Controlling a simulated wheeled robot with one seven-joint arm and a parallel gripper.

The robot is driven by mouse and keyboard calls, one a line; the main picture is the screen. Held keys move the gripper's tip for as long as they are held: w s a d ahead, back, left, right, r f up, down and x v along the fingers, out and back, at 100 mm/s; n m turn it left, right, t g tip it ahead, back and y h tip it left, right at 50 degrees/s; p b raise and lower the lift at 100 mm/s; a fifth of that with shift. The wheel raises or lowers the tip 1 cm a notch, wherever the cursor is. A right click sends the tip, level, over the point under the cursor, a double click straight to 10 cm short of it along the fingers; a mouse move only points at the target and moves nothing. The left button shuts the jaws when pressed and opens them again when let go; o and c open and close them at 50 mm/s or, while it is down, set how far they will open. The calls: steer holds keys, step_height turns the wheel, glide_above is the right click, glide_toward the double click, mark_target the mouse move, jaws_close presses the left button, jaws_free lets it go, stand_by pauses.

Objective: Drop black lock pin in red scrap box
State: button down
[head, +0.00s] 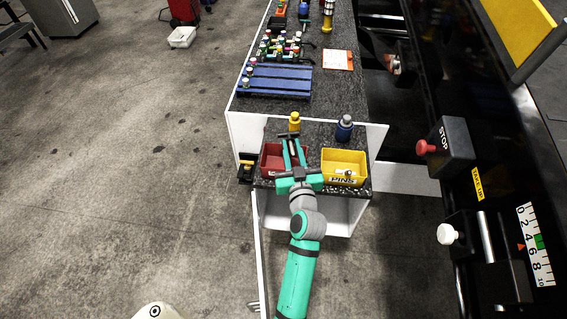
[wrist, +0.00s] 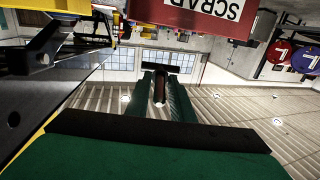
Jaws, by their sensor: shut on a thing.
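The red scrap box (head: 268,162) stands on the counter at the left of a yellow pins box. It also shows in the wrist view, upside down with its SCRAP label, at the top (wrist: 190,14). My gripper (head: 291,145) is over the right part of the red box in the head view and hides some of it. In the wrist view my gripper (wrist: 160,85) is shut on a small dark lock pin (wrist: 159,91), seen nearly end-on between the green fingers. The height of the pin over the box is hard to tell.
The yellow pins box (head: 344,165) is close at the right, with small parts inside. A yellow bottle (head: 294,122) and a blue bottle (head: 344,128) stand behind the boxes. A blue rack (head: 275,81) lies farther back. The belt machine with its stop button (head: 427,146) is at the right.

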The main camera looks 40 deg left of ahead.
steer(key=shift+f, duration=0.75)
steer(key=c, duration=1.5)
jaws_free()
steer(key=shift+o, duration=0.2)
steer(key=v, duration=1)
steer(key=shift+s+d, duration=0.25)
steer(key=shift+d, duration=0.1)
